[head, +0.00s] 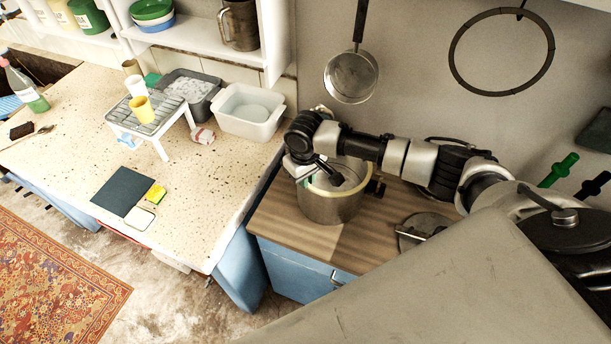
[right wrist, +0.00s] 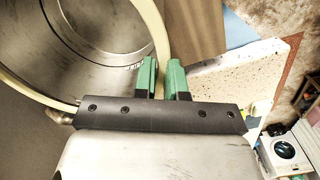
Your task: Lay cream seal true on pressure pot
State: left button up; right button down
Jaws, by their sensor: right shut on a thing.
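The steel pressure pot (head: 330,210) stands on the wooden top of the blue cabinet. The cream seal (head: 350,191) is a pale ring along the pot's rim; in the right wrist view it (right wrist: 153,22) curves around the pot's open inside (right wrist: 85,40). My right gripper (head: 309,178) is over the left side of the rim. In the right wrist view its green fingers (right wrist: 164,76) are shut on the seal's edge. The arm hides part of the rim, and I cannot tell whether the seal lies flat all round. My left gripper is not in view.
A round metal lid (head: 420,230) lies right of the pot on the wooden top (head: 290,222). A speckled counter (head: 210,180) with a white tub (head: 247,112) is to the left. A strainer (head: 351,76) and a dark ring (head: 455,75) hang on the wall behind.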

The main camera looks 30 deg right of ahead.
jog(key=shift+f, duration=0.2)
dwell(0.5)
jog(key=c, duration=0.6)
grip_release()
